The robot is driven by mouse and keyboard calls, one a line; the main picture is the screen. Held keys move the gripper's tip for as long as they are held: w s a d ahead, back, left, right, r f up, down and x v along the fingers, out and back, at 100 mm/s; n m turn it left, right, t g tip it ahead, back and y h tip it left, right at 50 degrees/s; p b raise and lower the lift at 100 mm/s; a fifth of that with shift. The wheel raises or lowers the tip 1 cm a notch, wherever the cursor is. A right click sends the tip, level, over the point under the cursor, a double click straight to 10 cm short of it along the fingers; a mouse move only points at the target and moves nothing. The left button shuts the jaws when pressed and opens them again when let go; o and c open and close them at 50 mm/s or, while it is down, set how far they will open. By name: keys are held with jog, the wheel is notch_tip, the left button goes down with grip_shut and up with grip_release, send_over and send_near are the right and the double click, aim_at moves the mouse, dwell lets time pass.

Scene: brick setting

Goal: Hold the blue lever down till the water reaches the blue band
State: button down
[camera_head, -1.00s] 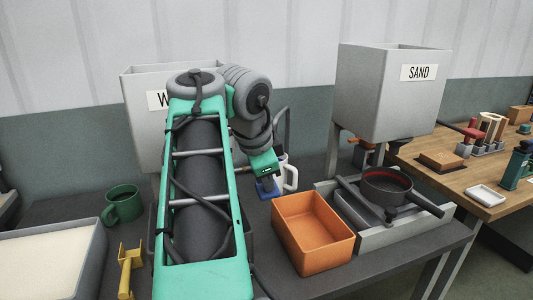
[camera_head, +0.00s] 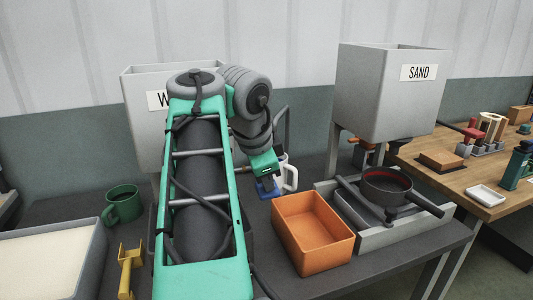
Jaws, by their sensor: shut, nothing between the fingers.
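My gripper (camera_head: 266,172) is at the end of my green arm, beside a white mug or jug with a handle (camera_head: 289,178). A small blue piece (camera_head: 267,188), which looks like the blue lever, shows right below my gripper; I cannot tell whether they touch. My gripper is shut with nothing in it. The grey water tank (camera_head: 141,72) stands behind my arm, its label mostly hidden. The water, its level and the blue band are hidden from this view.
An orange bin (camera_head: 312,231) stands to the right of my gripper. Beyond it are a pan-like sieve (camera_head: 387,187) on a grey tray and the SAND hopper (camera_head: 385,95). A green mug (camera_head: 122,205), a yellow part (camera_head: 130,270) and a box of pale material (camera_head: 97,262) are at left.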

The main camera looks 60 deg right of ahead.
jog(key=shift+f, duration=0.7)
jog(key=d+r+p+v, duration=0.1)
jog(key=p+v, duration=1.1)
jog(key=v, duration=0.3)
jog(key=shift+s+d, duration=0.2)
jog(key=shift+d, duration=0.2)
